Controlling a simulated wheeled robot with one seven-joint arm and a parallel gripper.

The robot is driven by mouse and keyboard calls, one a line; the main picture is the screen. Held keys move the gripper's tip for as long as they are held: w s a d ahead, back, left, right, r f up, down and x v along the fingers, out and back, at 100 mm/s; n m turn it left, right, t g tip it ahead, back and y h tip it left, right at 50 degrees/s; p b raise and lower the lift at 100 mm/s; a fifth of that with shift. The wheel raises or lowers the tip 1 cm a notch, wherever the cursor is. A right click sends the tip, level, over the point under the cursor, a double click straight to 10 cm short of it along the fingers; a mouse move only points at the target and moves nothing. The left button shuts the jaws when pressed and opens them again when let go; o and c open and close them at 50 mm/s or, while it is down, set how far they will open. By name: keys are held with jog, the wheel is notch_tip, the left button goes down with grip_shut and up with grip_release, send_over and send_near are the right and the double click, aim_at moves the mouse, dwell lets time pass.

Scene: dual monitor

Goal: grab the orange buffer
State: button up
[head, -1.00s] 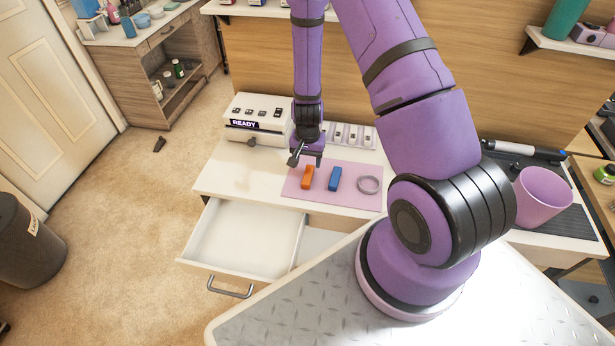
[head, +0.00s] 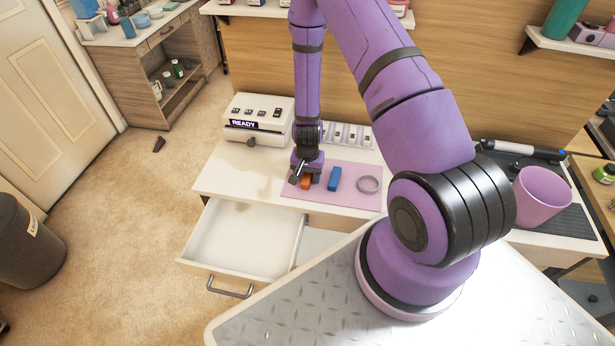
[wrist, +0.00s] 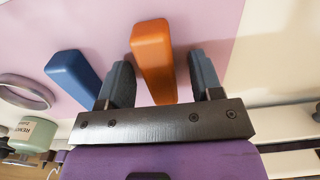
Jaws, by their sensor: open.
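The orange buffer (head: 306,183) is a small block on the pink mat (head: 352,199), partly hidden by my gripper in the head view. My gripper (head: 304,180) is low over the mat at the buffer. In the wrist view the orange buffer (wrist: 153,60) lies between the two open fingers of my gripper (wrist: 162,80), with a gap on either side. Its near end lies close to the gripper's palm. I cannot tell whether the fingers touch the mat.
A blue block (head: 335,179) lies just right of the orange buffer, beside one finger. A grey ring (head: 368,184) lies further right on the mat. A white device reading READY (head: 258,118) stands behind. An open drawer (head: 243,238) juts out in front. A pink cup (head: 541,195) stands at the right.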

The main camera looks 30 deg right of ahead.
jog(key=c, duration=1)
jog(key=shift+r, duration=0.15)
